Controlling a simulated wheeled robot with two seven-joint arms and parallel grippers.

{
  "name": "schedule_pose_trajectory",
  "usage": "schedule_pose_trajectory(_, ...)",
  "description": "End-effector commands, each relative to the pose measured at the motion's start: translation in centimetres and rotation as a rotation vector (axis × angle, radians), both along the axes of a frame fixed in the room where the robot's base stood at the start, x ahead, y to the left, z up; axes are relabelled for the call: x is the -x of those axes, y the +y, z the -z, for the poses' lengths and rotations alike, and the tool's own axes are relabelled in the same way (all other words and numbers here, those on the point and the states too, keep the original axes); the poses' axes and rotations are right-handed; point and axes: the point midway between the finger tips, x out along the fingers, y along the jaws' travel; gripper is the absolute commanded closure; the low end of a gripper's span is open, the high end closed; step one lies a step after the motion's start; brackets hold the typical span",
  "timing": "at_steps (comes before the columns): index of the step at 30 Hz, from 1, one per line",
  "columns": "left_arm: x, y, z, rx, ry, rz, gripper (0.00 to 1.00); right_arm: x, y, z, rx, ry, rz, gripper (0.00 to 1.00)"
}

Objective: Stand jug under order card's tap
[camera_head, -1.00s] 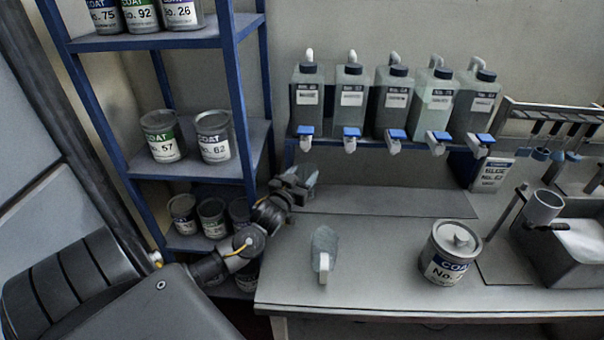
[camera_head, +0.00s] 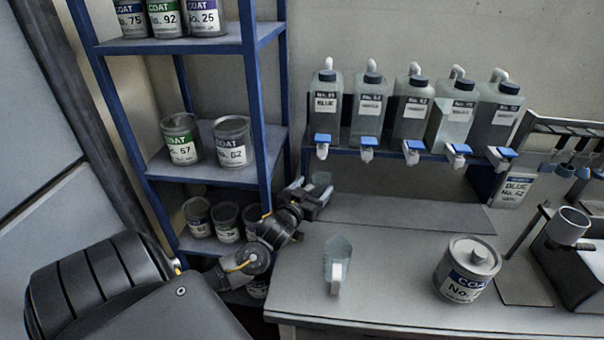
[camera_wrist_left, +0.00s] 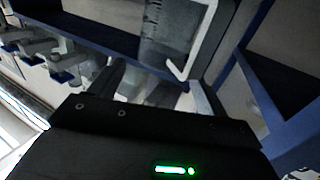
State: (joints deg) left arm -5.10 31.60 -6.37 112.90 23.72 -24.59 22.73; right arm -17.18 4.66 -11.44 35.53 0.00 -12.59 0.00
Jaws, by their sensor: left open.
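A clear grey jug (camera_head: 337,258) with a pale handle stands on the bench, its handle toward me. The order card (camera_head: 516,189) at the right reads BLUE and a number that looks like 62. Several jerrycans stand in a row on the blue rack; the leftmost jerrycan (camera_head: 326,106) has a label reading BLUE. A blue-topped tap (camera_head: 323,143) is below it. My left gripper (camera_head: 318,192) is open, left of and beyond the jug, near the shelf post. A small translucent thing (camera_head: 321,180) shows behind it, partly hidden. My right gripper is not seen.
A blue shelving unit (camera_head: 262,110) with several paint cans stands close to my left arm. A holder with a cup (camera_head: 567,224) is at the far right. The bench (camera_head: 395,280) between jug and can is clear.

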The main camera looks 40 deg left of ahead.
Motion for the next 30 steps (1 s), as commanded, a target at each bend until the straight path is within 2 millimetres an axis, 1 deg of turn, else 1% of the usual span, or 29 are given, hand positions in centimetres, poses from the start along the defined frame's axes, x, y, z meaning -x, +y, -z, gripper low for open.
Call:
schedule_pose_trajectory(1, 1.2, -0.3, 0.4, 0.003, 0.002, 0.001, 0.24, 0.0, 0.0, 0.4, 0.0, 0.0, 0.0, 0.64)
schedule_pose_trajectory(6, 4.7, -1.2, 0.3, 0.002, 0.001, 0.001, 0.24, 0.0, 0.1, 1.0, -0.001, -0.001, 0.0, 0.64)
schedule_pose_trajectory(9, 6.4, -1.6, 0.2, 0.003, 0.001, -0.001, 0.24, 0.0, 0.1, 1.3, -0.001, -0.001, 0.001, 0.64)
schedule_pose_trajectory(12, 7.6, -2.0, 0.2, 0.002, 0.001, 0.0, 0.24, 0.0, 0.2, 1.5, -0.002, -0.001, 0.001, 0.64)
schedule_pose_trajectory(15, 8.3, -2.2, 0.1, 0.001, 0.001, 0.0, 0.24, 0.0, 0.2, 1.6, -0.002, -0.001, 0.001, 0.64)
schedule_pose_trajectory(18, 8.6, -2.2, 0.0, 0.0, 0.001, -0.001, 0.24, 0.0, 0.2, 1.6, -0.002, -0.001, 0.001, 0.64)
schedule_pose_trajectory(30, 8.6, -2.2, 0.0, 0.001, 0.0, -0.001, 0.24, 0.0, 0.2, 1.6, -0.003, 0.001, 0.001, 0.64)
